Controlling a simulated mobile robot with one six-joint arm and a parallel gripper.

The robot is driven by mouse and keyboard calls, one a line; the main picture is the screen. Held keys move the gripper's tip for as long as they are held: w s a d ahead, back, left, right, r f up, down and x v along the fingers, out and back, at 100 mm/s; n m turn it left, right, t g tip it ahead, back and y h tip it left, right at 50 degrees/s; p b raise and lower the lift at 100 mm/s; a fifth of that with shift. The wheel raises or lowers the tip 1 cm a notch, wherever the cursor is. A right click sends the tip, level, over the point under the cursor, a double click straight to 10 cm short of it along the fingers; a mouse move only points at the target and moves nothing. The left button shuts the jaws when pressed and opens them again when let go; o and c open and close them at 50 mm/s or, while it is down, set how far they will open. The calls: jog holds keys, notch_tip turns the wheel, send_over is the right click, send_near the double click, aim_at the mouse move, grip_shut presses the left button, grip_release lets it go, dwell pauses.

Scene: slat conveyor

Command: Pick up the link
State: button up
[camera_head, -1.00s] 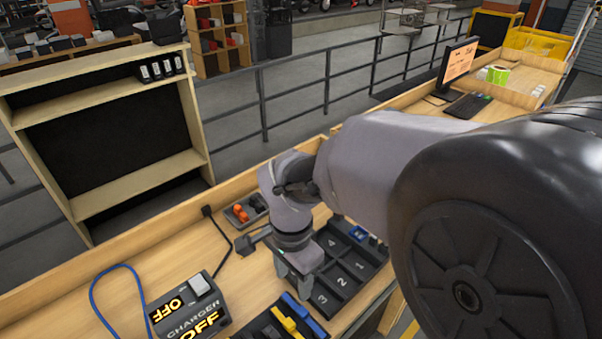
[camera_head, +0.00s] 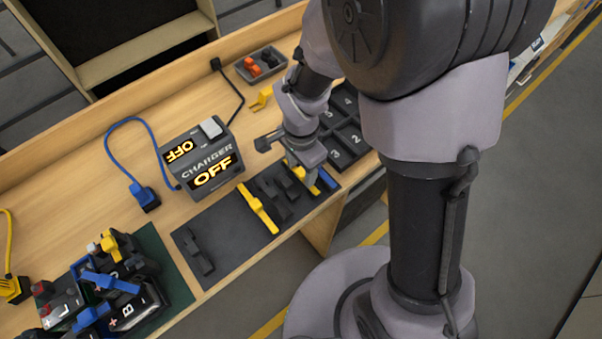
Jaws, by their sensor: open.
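Several bar-shaped pieces that could be the link lie on a dark mat (camera_head: 222,226) at the bench's front edge. They include a long yellow bar (camera_head: 258,207), black pieces (camera_head: 278,193) and a blue bar (camera_head: 327,179). A separate dark grey piece (camera_head: 198,252) lies at the mat's left end. Which one is the link, I cannot tell. My gripper (camera_head: 306,180) points down over the right part of the mat, open, beside another yellow piece (camera_head: 299,172). Its fingers partly cover that piece, and whether they touch it is unclear.
Batteries (camera_head: 132,297) sit on a green mat at lower left.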

grip_shut()
jog(key=shift+r, duration=0.1)
